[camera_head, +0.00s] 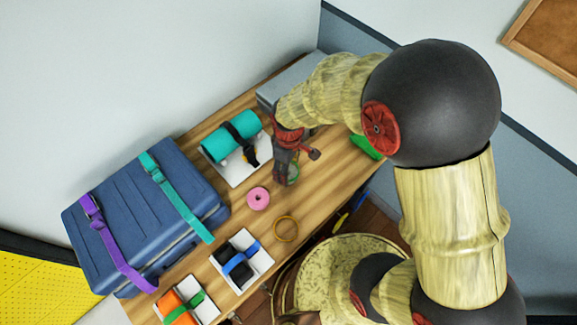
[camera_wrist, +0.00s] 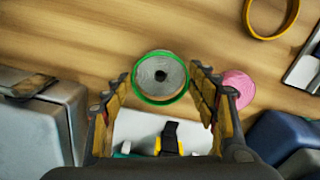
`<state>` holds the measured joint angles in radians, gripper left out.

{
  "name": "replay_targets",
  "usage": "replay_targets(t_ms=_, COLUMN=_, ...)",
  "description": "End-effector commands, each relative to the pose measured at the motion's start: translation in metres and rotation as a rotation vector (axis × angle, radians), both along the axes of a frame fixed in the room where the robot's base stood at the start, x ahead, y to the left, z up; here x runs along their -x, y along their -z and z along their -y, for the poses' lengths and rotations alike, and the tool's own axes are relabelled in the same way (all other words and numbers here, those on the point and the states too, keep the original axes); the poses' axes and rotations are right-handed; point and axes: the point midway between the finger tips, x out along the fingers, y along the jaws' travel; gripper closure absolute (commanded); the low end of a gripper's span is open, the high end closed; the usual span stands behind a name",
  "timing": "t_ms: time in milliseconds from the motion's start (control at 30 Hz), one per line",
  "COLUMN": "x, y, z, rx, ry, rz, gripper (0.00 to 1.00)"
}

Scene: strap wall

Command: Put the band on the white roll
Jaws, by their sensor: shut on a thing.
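The white roll (camera_wrist: 156,70) is a pale grey-white disc with a dark hollow core, seen end-on in the wrist view. A thin green band (camera_wrist: 160,101) rings its outline there, with a tan gap at the lower side. My gripper (camera_wrist: 162,80) points down at the table, its fingers at opposite sides of the band and shut on it. I cannot tell whether the band is around the roll or just above it. In the head view my gripper (camera_head: 285,180) partly hides the roll and band.
A pink roll (camera_head: 258,198) and a yellow band (camera_head: 285,229) lie nearby on the wooden table. A strapped teal roll (camera_head: 228,136) on a white tray, a blue case (camera_head: 140,215) and a grey box (camera_wrist: 40,125) stand around. A green item (camera_head: 365,147) lies at the right edge.

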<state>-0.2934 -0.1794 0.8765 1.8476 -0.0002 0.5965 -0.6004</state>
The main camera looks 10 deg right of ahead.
Motion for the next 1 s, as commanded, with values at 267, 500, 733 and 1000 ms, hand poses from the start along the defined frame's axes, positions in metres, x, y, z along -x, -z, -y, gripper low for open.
replay_targets(t_ms=267, x=0.0001, y=0.0012, z=0.0002, rx=0.0, ry=0.0, rz=0.0, gripper=0.49)
replay_targets(t_ms=500, x=0.0003, y=0.0014, z=0.0002, rx=0.0, ry=0.0, rz=0.0, gripper=0.49)
replay_targets(t_ms=733, x=0.0005, y=0.0043, z=0.0003, rx=0.0, ry=0.0, rz=-0.001, gripper=0.49)
replay_targets(t_ms=1000, x=0.0003, y=0.0054, z=0.0002, rx=0.001, ry=0.0, rz=-0.001, gripper=0.49)
